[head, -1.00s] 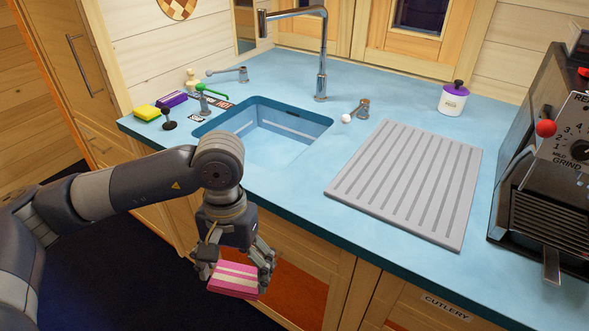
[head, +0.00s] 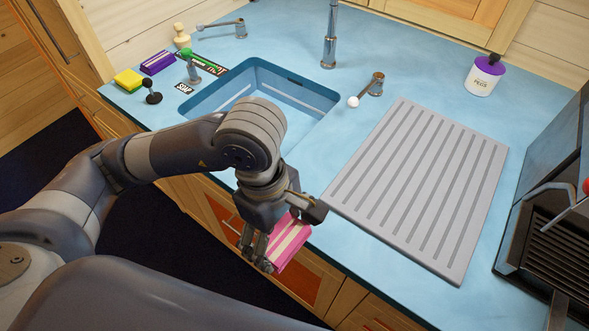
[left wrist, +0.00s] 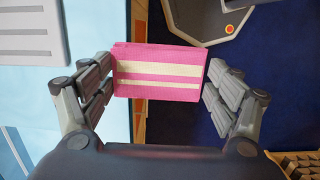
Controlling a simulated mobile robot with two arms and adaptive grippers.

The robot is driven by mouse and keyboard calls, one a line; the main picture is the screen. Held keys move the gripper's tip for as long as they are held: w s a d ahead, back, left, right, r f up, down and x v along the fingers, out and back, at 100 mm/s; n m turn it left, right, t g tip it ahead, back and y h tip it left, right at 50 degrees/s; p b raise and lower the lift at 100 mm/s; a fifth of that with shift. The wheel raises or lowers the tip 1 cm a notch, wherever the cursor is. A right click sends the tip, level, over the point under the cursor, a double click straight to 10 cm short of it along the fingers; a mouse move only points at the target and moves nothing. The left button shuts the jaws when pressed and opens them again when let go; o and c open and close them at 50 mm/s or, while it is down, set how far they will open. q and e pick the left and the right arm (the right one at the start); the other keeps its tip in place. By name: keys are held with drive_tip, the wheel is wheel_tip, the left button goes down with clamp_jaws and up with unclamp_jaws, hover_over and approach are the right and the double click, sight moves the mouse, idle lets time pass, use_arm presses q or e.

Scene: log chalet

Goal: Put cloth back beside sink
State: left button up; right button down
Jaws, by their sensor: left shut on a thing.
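The cloth (head: 291,240) is a folded pink block with cream stripes. My left gripper (head: 287,238) is shut on it and holds it in front of the counter's front edge, beyond the worktop. In the left wrist view the cloth (left wrist: 158,72) sits between the two fingers of the left gripper (left wrist: 157,82), with dark floor and the cabinet front beneath. The sink (head: 262,97) is a blue basin set in the blue counter, behind the arm, which hides part of its front rim. My right gripper is not in view.
A grey ribbed drainboard (head: 418,185) lies right of the sink. A purple-lidded jar (head: 485,75) and a coffee machine (head: 555,200) stand further right.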

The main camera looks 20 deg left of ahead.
use_arm(q)
drive_tip(key=w+a+p, duration=0.1)
drive_tip(key=w, duration=0.4)
drive_tip(key=w+a+f+p, duration=0.1)
drive_tip(key=w+p, duration=0.1)
drive_tip(key=w, duration=0.3)
drive_tip(key=w+a+p, duration=0.1)
drive_tip(key=w+p, duration=0.1)
drive_tip(key=w, duration=0.3)
drive_tip(key=shift+f, duration=0.15)
drive_tip(key=shift+w+f+p, duration=0.1)
drive_tip(key=shift+f+p, duration=0.8)
drive_tip(key=shift+f, duration=0.85)
drive_tip(key=shift+f, duration=0.15)
drive_tip(key=shift+f+b, duration=0.1)
drive_tip(key=shift+b, duration=0.2)
drive_tip(key=o, duration=1.2)
drive_tip(key=shift+c, duration=0.2)
